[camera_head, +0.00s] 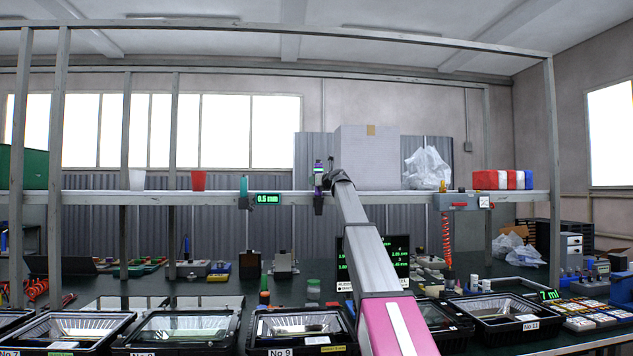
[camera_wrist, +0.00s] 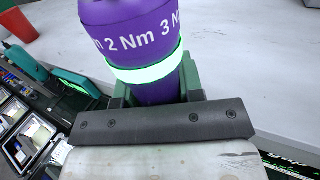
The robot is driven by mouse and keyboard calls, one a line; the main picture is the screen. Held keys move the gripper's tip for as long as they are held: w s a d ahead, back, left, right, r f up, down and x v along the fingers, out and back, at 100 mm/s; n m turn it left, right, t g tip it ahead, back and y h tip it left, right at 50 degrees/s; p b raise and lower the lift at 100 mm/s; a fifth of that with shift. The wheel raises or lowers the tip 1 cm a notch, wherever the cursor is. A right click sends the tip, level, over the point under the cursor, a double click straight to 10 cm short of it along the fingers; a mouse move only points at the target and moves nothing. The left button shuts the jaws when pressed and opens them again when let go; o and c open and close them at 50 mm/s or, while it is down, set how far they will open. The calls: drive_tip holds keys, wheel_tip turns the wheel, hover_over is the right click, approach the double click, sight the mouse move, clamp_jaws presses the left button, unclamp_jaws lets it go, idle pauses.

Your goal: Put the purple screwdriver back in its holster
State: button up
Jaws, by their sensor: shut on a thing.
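The purple screwdriver (camera_head: 318,171) stands about upright at the front edge of the long shelf. In the wrist view the purple screwdriver (camera_wrist: 130,30) shows large, with "2 Nm 3 Nm" lettering and a glowing green ring. My gripper (camera_wrist: 155,92) is shut on it just below the ring, with green fingers on both sides. In the head view my gripper (camera_head: 326,180) is small and partly covered by my arm. A dark purplish piece, perhaps the holster (camera_head: 319,206), hangs below the shelf edge under the screwdriver. The screwdriver's lower end is hidden in the wrist view, so I cannot tell whether it is inside.
A teal screwdriver (camera_head: 244,187) hangs at the shelf edge to the left, beside a "0.5 Nm" display (camera_head: 268,198). A red cup (camera_head: 198,181) and a large grey box (camera_head: 366,157) stand on the shelf (camera_head: 225,197). Black trays with housings (camera_head: 300,328) line the bench below.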

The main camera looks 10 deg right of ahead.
drive_tip(key=shift+f, duration=0.4)
drive_tip(key=o, duration=1.1)
drive_tip(key=v, duration=1.1)
